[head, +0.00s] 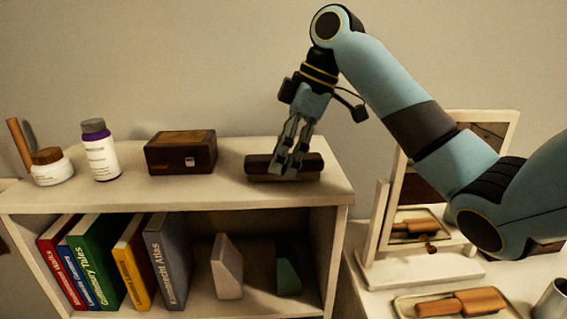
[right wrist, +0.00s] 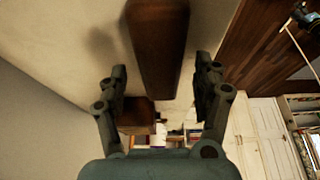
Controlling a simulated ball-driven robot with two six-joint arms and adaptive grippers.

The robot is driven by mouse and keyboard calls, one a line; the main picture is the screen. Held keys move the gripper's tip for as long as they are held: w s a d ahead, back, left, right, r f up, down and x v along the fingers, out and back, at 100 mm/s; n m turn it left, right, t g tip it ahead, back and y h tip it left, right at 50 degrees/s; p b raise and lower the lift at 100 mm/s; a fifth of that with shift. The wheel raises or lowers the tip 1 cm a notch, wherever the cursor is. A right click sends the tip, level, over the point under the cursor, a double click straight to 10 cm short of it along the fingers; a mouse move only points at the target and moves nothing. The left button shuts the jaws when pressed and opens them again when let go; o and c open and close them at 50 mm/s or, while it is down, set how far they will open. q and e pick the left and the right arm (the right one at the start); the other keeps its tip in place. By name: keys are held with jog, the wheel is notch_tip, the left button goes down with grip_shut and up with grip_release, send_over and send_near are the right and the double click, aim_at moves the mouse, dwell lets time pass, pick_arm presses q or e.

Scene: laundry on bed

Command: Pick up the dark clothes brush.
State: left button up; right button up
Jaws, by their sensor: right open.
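The dark clothes brush (head: 257,168) lies on top of the white shelf unit, towards its right end. In the right wrist view the brush (right wrist: 157,45) extends from the top edge down between the fingers. My right gripper (head: 287,170) is over the brush, its fingers pointing down, and they overlap the brush's middle in the head view. In the right wrist view the gripper (right wrist: 163,85) is open, with one finger on each side of the brush and gaps between. My left gripper is not in view.
A dark wooden box (head: 181,153), a white bottle (head: 101,152) and a jar (head: 52,168) stand left on the shelf top (head: 225,190). A mirror (head: 418,205) and a tray with a wooden brush (head: 460,303) are at right.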

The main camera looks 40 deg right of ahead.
jog(key=shift+w+a+f, duration=0.1)
jog(key=shift+a+f, duration=0.15)
jog(key=shift+f, duration=0.4)
jog(key=c, duration=1.3)
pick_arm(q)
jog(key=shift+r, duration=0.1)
